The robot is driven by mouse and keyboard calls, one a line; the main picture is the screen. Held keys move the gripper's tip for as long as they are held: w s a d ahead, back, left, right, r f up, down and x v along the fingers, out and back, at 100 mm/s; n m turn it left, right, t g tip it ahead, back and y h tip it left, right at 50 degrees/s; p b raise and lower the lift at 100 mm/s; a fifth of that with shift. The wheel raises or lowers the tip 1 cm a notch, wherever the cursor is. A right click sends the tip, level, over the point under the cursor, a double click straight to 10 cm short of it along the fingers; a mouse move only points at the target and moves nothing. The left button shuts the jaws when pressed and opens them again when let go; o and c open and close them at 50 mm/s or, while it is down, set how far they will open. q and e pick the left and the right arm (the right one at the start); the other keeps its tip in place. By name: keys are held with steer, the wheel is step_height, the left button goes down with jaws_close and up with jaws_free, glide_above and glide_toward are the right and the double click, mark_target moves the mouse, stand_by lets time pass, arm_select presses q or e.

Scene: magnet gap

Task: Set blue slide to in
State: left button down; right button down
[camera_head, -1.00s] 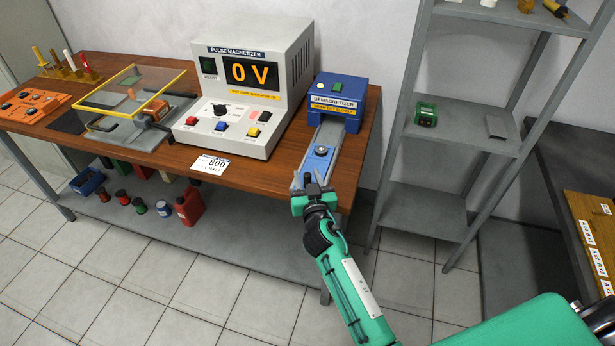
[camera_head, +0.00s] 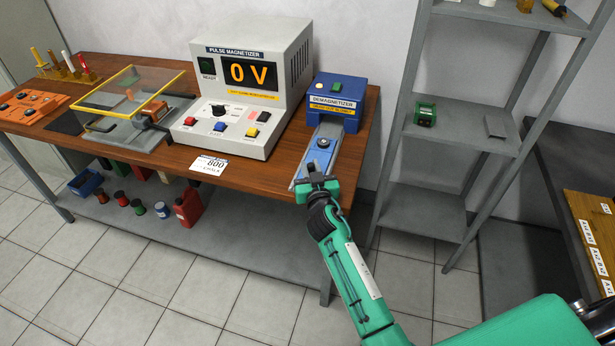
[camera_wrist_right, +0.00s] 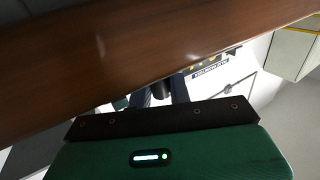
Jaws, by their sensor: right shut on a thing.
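The blue slide (camera_head: 319,152) sits on a grey rail in front of the blue demagnetizer box (camera_head: 335,97), at the right end of the bench. A dark round part is on its top. My right gripper (camera_head: 317,172) is at the near end of the slide and is shut on it. The grip itself is mostly hidden by the gripper body. In the right wrist view, the dark fingers (camera_wrist_right: 165,92) reach in beneath the wooden bench edge, and the held part is hard to make out. My left gripper is not in view.
The pulse magnetizer (camera_head: 245,85), reading 0 V, stands left of the demagnetizer. A grey shelf rack (camera_head: 455,125) stands close on the right.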

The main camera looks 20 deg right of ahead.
steer(key=shift+w+d, duration=0.1)
steer(key=shift+w, duration=0.05)
steer(key=c, duration=1.4)
jaws_free()
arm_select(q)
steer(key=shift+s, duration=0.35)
arm_select(e)
steer(key=shift+o, duration=0.3)
